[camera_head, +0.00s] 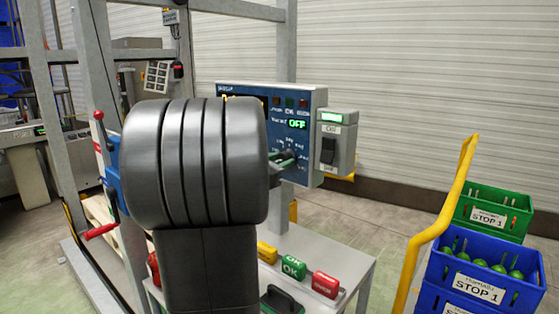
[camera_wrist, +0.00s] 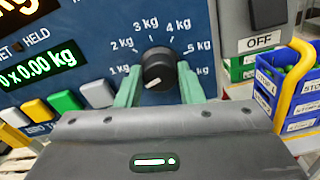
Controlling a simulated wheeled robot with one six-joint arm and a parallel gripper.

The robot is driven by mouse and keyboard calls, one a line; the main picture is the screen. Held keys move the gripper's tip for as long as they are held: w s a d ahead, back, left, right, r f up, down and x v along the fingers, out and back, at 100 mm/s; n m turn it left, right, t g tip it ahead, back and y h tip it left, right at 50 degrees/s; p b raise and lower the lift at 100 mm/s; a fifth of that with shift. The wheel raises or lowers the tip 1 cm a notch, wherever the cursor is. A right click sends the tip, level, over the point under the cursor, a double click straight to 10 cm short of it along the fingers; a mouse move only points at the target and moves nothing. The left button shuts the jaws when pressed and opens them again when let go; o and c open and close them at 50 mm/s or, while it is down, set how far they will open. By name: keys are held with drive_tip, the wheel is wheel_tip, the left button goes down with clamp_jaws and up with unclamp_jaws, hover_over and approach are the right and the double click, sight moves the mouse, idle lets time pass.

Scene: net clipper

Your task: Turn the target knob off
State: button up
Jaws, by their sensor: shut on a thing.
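The black round knob (camera_wrist: 157,68) sits on a blue control panel, with kg marks from 1 kg round to beyond 5 kg about it. Its white pointer mark faces down and slightly left, below the 1 kg mark. My gripper (camera_wrist: 159,80) has its two pale green fingers at the left and right of the knob, shut on it. In the head view my gripper (camera_head: 285,160) reaches the front of the blue panel (camera_head: 318,97), and my dark arm hides the panel's left part. The knob is mostly hidden there by the fingers.
A green display (camera_head: 297,124) reads OFF; another display (camera_wrist: 38,66) reads 0 x 0.00 kg. A grey switch box (camera_head: 334,146) stands right of the panel. A yellow handle (camera_head: 440,220) and stacked crates (camera_head: 478,285) stand at right.

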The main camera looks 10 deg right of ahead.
drive_tip(key=shift+r+n+p, duration=0.3)
drive_tip(key=shift+n, duration=0.8)
drive_tip(key=o, duration=1)
drive_tip(key=shift+w+d+f, duration=0.1)
drive_tip(key=shift+d+f, duration=0.05)
drive_tip(key=shift+f, duration=0.05)
drive_tip(key=shift+s+a, duration=0.2)
drive_tip(key=shift+a, duration=0.15)
drive_tip(key=b+v, duration=0.1)
drive_tip(key=v, duration=1.2)
drive_tip(key=shift+d, duration=0.15)
